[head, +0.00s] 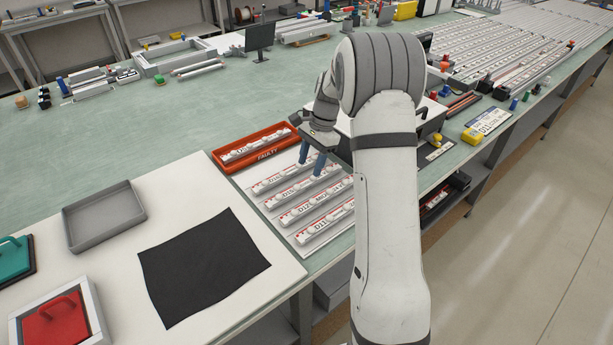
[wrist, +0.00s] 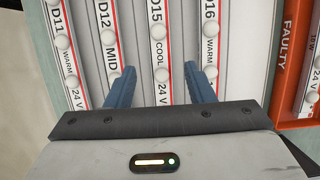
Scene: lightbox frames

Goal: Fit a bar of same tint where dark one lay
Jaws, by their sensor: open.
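My gripper (head: 312,162) hangs over a white panel (head: 307,250) of parallel light bars. In the wrist view its blue fingers (wrist: 160,72) are open, on either side of the line of the bar labelled D15 COOL 24 V (wrist: 158,45). I cannot tell how far down they reach. Bars D12 MID (wrist: 106,40) and D11 WARM (wrist: 63,40) lie to its left, and D16 WARM (wrist: 209,35) to its right. A red tray marked FAULTY (wrist: 288,70) lies beyond D16; in the head view this tray (head: 250,163) holds one white bar (head: 254,146). None shows a clear glow.
A black cloth (head: 203,265), a grey tray (head: 104,217) and a red-handled block (head: 55,320) lie on the white tabletop at left. A monitor (head: 260,38) and many more bars (head: 490,50) stand farther back. The green bench (head: 150,120) has free room at left.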

